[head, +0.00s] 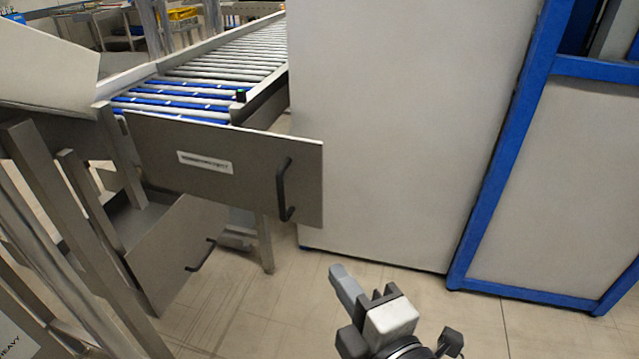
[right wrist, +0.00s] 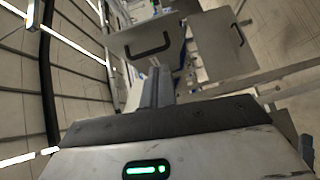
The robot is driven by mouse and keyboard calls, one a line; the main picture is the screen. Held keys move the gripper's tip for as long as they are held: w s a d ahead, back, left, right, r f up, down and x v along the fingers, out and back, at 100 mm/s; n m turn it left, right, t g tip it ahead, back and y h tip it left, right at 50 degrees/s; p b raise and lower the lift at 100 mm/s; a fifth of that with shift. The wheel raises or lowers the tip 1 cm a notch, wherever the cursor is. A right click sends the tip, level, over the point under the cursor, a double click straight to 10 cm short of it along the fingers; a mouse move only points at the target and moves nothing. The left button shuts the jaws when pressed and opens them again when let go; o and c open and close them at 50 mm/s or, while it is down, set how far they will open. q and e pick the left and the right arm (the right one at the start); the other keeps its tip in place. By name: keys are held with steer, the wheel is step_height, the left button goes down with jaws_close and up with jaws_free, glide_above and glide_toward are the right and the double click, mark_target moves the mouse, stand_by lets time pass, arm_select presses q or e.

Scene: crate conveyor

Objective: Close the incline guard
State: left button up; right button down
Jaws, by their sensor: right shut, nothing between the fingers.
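A grey guard panel (head: 240,182) with a small white label and a black bar handle (head: 284,190) stands out from the end of the roller conveyor, swung out of line with it. A second grey panel (head: 178,250) with a black handle (head: 201,256) hangs open lower down. The label is too small to read. My right gripper (head: 343,284) is shut and empty, below and right of the upper panel, apart from it. In the right wrist view its fingers (right wrist: 155,88) point toward a grey panel with a handle (right wrist: 153,46). My left gripper is out of view.
The roller conveyor (head: 220,62) runs back behind the panel. A tall white cabinet wall (head: 400,130) and a blue-framed panel (head: 560,190) stand to the right. Metal legs (head: 75,225) crowd the left. The floor (head: 270,310) in front is clear.

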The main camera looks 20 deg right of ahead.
step_height(320, 180, up, 2)
steer(key=t+b, duration=0.1)
steer(key=b, duration=0.3)
glide_toward(311, 192)
steer(key=s+a, duration=0.2)
arm_select(q)
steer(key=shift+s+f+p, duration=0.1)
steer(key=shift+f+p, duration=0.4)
steer(key=shift+p, duration=0.5)
arm_select(e)
steer(key=shift+n, duration=0.4)
steer(key=shift+w+d+r, duration=0.1)
steer(key=shift+w+d, duration=0.15)
steer(key=shift+w, duration=1.05)
steer(key=shift+w+d+f, duration=0.1)
steer(key=shift+w+d, duration=0.1)
steer(key=shift+w, duration=1.1)
steer(key=shift+w+d+r, duration=0.1)
steer(key=shift+w+d, duration=0.15)
steer(key=shift+w, duration=1.05)
